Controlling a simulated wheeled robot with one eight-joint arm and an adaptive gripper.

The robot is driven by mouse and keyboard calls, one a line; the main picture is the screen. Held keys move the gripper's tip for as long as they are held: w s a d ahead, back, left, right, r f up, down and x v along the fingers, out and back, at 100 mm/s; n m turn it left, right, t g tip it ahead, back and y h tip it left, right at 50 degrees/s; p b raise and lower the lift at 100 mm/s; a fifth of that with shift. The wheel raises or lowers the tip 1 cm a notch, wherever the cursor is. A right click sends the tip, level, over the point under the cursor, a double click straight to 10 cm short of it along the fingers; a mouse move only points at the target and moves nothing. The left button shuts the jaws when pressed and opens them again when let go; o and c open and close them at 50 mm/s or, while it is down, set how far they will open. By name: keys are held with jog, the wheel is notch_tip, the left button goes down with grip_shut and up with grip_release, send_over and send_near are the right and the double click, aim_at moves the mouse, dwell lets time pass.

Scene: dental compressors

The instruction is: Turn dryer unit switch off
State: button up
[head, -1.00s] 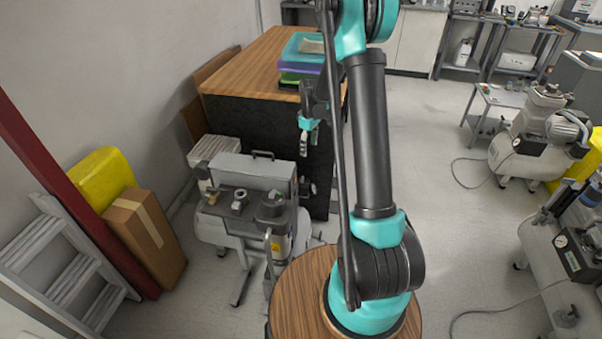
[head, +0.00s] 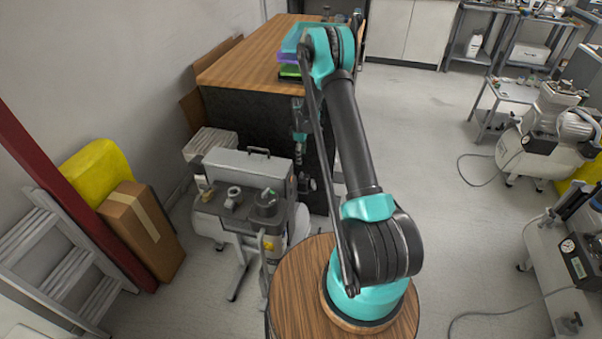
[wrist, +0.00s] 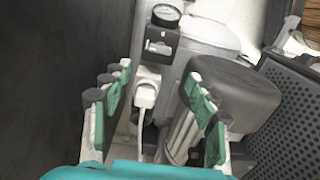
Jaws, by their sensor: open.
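The compressor and dryer unit (head: 247,168) stands on the floor at the left, with a grey-white box housing and dark fittings on top. My gripper (head: 301,160) is small in the head view, by the right end of this unit. In the wrist view my gripper (wrist: 158,112) is open, with green-sided fingers left and right. Between and beyond the fingers are a white plug-like part (wrist: 147,92) with a cable and a black block (wrist: 160,45) with a light lever. A round gauge (wrist: 166,15) sits above the block. I cannot tell which part is the dryer switch.
A wood-topped cabinet (head: 245,62) with coloured trays (head: 289,58) stands behind the unit. A dark cylinder (wrist: 238,88) and a perforated panel (wrist: 290,105) lie right of the fingers. A ladder (head: 50,262) and cardboard box (head: 145,228) stand left.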

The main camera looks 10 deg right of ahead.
aim_at(301, 174)
notch_tip(301, 174, down, 11)
jog(key=shift+f, duration=0.15)
dwell(0.4)
jog(key=c, duration=1.2)
jog(key=shift+o, duration=0.2)
